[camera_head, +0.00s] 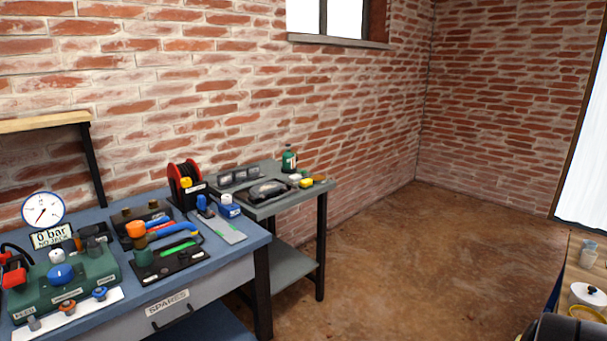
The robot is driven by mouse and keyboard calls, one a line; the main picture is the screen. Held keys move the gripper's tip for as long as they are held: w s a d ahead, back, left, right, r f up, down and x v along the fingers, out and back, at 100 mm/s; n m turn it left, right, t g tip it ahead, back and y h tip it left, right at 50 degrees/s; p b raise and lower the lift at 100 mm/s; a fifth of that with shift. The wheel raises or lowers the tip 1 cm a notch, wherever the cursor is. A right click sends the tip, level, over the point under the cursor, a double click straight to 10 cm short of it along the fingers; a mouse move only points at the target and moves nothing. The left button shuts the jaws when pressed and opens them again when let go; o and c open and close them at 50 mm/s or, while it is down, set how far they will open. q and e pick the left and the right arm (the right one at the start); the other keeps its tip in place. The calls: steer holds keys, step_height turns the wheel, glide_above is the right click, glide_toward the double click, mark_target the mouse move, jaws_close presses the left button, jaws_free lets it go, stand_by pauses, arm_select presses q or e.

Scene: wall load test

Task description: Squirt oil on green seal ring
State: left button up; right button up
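No ring that I can clearly make out as the green seal ring shows; things on the benches are small. A green bottle (289,160) stands upright at the back of the grey side table (278,206). I cannot tell which of these holds oil. Neither of my grippers is in view.
A pressure gauge (43,209) with a "0 bar NO JACK" sign stands behind a green valve block (65,282). A red-and-black reel (184,183) is at the workbench's back. Goggles (268,191) lie on the side table. Open brown floor (400,260) lies to the right.

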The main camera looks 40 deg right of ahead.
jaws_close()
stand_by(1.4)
